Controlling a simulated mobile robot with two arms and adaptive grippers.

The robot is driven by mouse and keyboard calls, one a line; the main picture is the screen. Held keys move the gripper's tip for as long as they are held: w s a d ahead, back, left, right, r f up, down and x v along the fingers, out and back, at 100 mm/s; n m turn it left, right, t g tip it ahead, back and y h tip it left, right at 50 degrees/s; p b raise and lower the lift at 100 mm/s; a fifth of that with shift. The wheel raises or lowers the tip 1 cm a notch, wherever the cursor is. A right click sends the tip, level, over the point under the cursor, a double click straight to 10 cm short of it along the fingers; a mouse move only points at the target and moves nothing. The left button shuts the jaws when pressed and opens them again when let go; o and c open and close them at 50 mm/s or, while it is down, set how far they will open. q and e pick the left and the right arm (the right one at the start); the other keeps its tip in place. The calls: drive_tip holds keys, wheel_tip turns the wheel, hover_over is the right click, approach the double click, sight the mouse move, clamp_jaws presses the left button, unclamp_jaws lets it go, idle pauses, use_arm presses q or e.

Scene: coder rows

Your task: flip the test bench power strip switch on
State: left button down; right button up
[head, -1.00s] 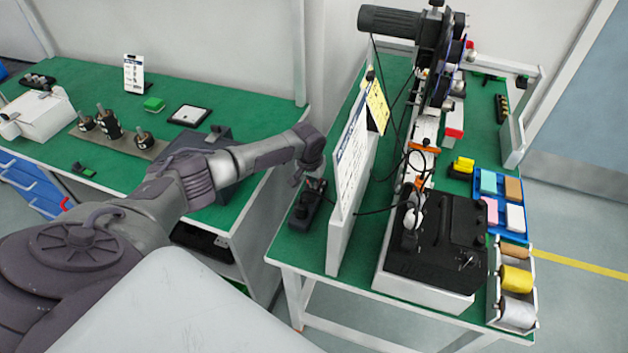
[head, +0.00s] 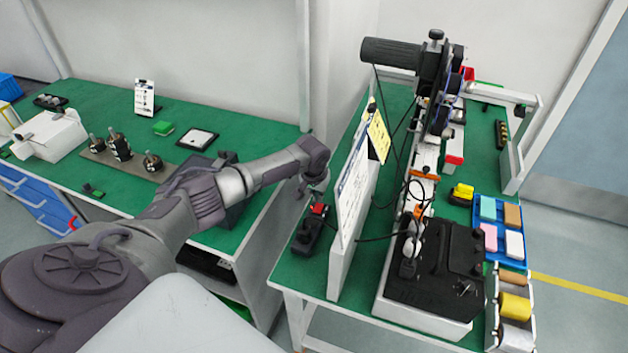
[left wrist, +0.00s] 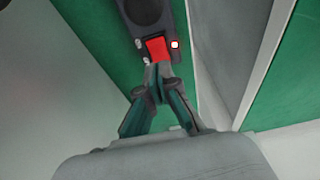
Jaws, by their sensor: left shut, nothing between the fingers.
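The black power strip (head: 305,238) lies on the green top of the right bench, left of the upright white panel. Its red switch (head: 318,209) shows at the strip's far end. In the left wrist view the strip (left wrist: 149,12) comes in from the top, with the red switch (left wrist: 157,48) facing me and a small bright white spot (left wrist: 174,44) beside it. My left gripper (left wrist: 158,70) is shut and empty, its fingertips just below the switch in that view; I cannot tell if they touch it. In the head view the gripper (head: 317,190) is just beyond the switch. My right gripper is out of view.
The white panel (head: 354,185) stands close to the right of the strip. A black box (head: 437,262) and a motor assembly (head: 435,85) are farther right. A blue tray (head: 500,250) of coloured blocks sits at the right edge. The left bench (head: 75,95) holds small devices.

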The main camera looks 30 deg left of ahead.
use_arm(q)
drive_tip(key=shift+s+b+v, duration=0.2)
drive_tip(key=shift+b+v, duration=0.4)
drive_tip(key=shift+v, duration=0.4)
drive_tip(key=s+d+r+b, duration=0.1)
drive_tip(key=s+r, duration=0.2)
drive_tip(key=r, duration=0.4)
drive_tip(key=shift+s+r, duration=0.2)
drive_tip(key=shift+s, duration=0.2)
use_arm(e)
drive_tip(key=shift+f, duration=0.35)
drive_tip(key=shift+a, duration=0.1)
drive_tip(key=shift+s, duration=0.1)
